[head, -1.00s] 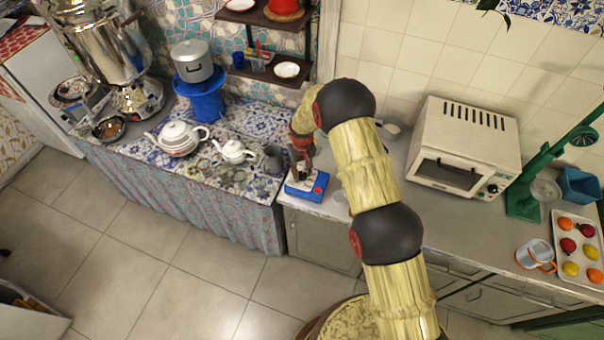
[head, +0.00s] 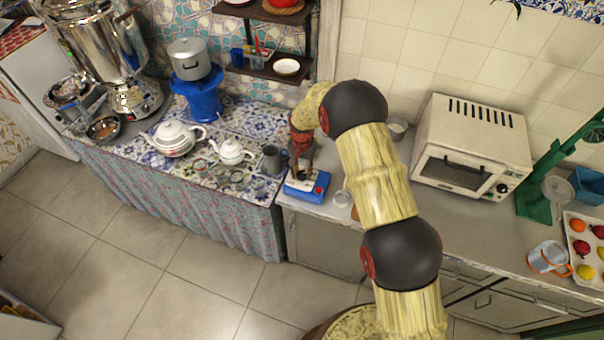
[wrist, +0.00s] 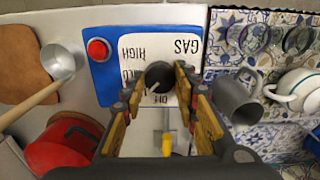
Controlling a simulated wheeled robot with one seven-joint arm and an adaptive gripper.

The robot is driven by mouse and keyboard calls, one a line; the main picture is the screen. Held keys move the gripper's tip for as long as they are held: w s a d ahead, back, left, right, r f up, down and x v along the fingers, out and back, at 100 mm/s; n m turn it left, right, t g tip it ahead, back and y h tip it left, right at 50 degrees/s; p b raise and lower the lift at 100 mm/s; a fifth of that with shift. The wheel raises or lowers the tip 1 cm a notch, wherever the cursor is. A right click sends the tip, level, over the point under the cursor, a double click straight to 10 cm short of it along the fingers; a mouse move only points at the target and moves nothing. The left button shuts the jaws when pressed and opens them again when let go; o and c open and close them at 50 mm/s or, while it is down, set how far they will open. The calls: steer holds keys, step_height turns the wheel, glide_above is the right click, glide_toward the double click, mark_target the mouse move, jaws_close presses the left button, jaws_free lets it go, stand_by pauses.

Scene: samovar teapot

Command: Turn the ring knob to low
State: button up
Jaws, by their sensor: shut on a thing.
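The blue gas control box (head: 307,188) sits on the counter just right of the tiled cloth-fronted table. In the wrist view its white panel (wrist: 186,48) reads GAS, HIGH, a partly covered word that looks like LOW, and OFF, with a red button (wrist: 97,49) at one corner. The dark ring knob (wrist: 159,71) stands on the panel between my fingertips. My gripper (wrist: 161,80) is shut on the knob; its fingers partly hide the panel. In the head view my gripper (head: 301,172) is over the box. I cannot tell which mark the knob points to.
A grey mug (head: 272,160) stands close beside the box, with a white teapot (head: 232,152) further left. In the wrist view a metal ladle (wrist: 58,62) and a red pot (wrist: 62,146) lie on the other side. A white toaster oven (head: 472,145) stands to the right.

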mark_target(302, 173)
stand_by(0.4)
steer(key=o, duration=1.2)
steer(key=shift+c, duration=0.2)
step_height(302, 173, up, 12)
steer(key=shift+c, duration=0.7)
